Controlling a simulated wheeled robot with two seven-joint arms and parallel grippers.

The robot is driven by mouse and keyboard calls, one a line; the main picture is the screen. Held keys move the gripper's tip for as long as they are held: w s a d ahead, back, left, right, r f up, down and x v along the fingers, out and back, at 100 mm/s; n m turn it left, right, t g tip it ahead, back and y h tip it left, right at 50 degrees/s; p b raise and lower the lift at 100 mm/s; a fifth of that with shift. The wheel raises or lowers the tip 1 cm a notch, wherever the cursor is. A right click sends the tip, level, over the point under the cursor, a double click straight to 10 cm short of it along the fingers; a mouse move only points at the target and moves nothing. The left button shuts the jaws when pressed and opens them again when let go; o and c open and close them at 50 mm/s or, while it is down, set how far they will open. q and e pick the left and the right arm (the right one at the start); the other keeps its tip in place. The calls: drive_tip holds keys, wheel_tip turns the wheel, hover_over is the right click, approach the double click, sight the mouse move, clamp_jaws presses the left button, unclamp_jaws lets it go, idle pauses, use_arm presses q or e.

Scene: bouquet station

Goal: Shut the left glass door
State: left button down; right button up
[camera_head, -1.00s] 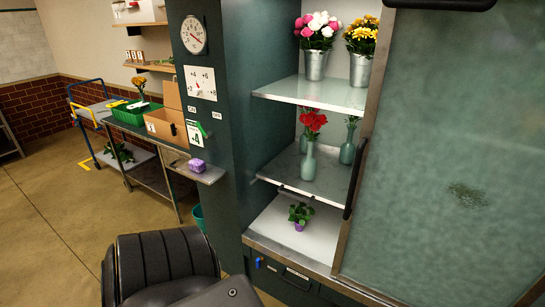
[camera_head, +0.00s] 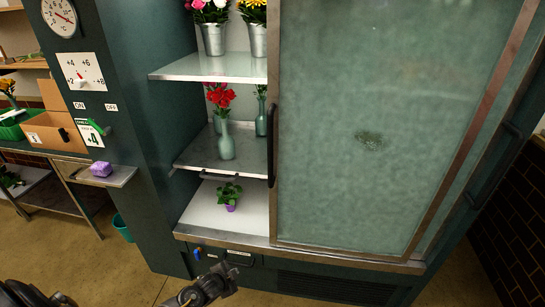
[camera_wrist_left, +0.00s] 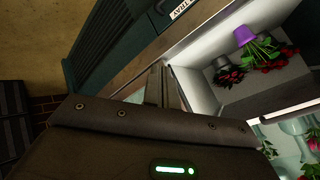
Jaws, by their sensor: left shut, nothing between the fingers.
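The frosted glass door (camera_head: 370,130) in a metal frame covers the right part of the cabinet in the head view. A dark upright handle (camera_head: 271,150) is on its left edge. The left part of the cabinet is open, with its shelves bare to view. My left gripper (camera_head: 224,270) is shut and empty, low in front of the cabinet's base and apart from the door and its handle. In the left wrist view its fingers (camera_wrist_left: 164,86) point toward the cabinet's lower edge. My right gripper is not in view.
In the opening stand metal buckets of flowers (camera_head: 213,40), a vase with red flowers (camera_head: 226,140) and a small purple-potted plant (camera_head: 230,196). A side shelf (camera_head: 118,177) holds a purple block (camera_head: 101,169). The floor at front left is free.

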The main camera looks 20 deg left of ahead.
use_arm(q)
drive_tip(key=w+r+m+t, duration=0.3)
drive_tip(key=w+r, duration=0.5)
drive_tip(key=r, duration=0.3)
drive_tip(key=m+t+h+b, duration=0.3)
drive_tip(key=m+t+h, duration=0.2)
drive_tip(key=m, duration=0.5)
approach(272, 151)
drive_tip(key=s+d+r, duration=0.1)
drive_tip(key=s+d, duration=0.1)
drive_tip(key=d, duration=0.3)
drive_tip(key=p+x, duration=0.3)
drive_tip(key=x, duration=0.8)
drive_tip(key=shift+n, duration=0.3)
drive_tip(key=a+p, duration=0.1)
drive_tip(key=a, duration=0.1)
drive_tip(key=s+a, duration=0.1)
drive_tip(key=a, duration=0.1)
drive_tip(key=shift+a+r+p, duration=0.2)
drive_tip(key=shift+p, duration=0.2)
drive_tip(key=shift+w+d, duration=0.1)
